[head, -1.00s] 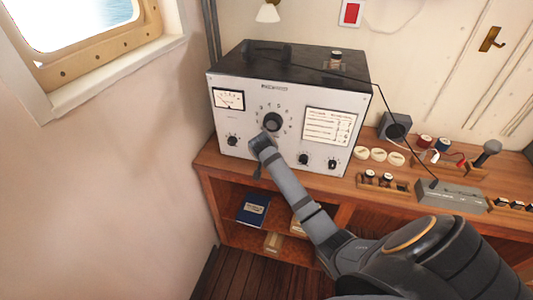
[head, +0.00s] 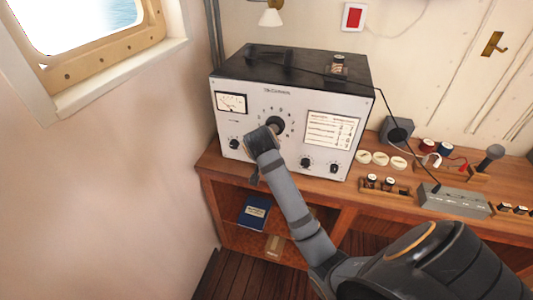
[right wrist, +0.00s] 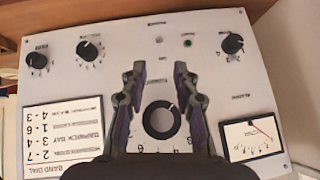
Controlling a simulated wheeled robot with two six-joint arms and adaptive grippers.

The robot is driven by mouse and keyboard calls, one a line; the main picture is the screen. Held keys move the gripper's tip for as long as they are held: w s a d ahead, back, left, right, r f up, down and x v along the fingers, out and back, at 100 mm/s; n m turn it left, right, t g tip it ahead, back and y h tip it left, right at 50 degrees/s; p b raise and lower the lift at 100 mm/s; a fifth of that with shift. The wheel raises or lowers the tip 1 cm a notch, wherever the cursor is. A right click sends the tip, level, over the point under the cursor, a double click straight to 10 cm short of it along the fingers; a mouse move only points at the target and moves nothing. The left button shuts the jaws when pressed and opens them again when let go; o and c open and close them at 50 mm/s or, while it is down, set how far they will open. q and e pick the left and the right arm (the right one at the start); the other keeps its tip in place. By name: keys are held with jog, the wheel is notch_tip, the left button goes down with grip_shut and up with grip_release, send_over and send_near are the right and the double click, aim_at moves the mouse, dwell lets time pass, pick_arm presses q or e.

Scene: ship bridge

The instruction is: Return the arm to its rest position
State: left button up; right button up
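My right arm (head: 286,195) reaches from the lower right up to the front of the grey radio set (head: 232,117). Its wrist sits just below the large black centre knob (head: 276,122). In the right wrist view my right gripper (right wrist: 157,72) is open, its two dark fingers apart. The centre knob (right wrist: 161,120) shows between the fingers with clear gaps on both sides, and nothing is held. How far the fingertips are from the panel I cannot tell. In the head view the fingers are mostly hidden by the wrist. My left gripper is out of view.
The set stands on a wooden desk (head: 330,189) beside the left wall. To its right are round white discs (head: 381,159), small spools, a grey box (head: 452,201) and a black-topped speaker (head: 396,130). A blue book (head: 253,211) lies on the shelf below. A cable hangs over the set.

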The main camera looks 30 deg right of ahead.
jog(key=shift+f, duration=0.1)
dwell(0.3)
notch_tip(320, 180, down, 22)
jog(key=a+r+n+g+y+b, duration=0.1)
jog(key=n+b, duration=0.1)
jog(key=n, duration=0.2)
jog(key=s+a+f+n+g+y, duration=0.15)
jog(key=s+f, duration=0.35)
jog(key=f, duration=0.5)
jog(key=s+f+n+g, duration=0.15)
jog(key=s+f, duration=0.35)
jog(key=f, duration=0.5)
jog(key=s+f+n, duration=0.1)
jog(key=s+f, duration=0.5)
jog(key=s, duration=0.5)
jog(key=s+a+f+n+g+y+b, duration=0.1)
jog(key=s+f, duration=0.6)
jog(key=s, duration=0.4)
jog(key=s+a+f+n+y+b, duration=0.1)
jog(key=s+f+n, duration=0.1)
jog(key=s+f, duration=0.5)
jog(key=s, duration=0.4)
jog(key=shift+s+a, duration=0.15)
jog(key=shift+s, duration=0.2)
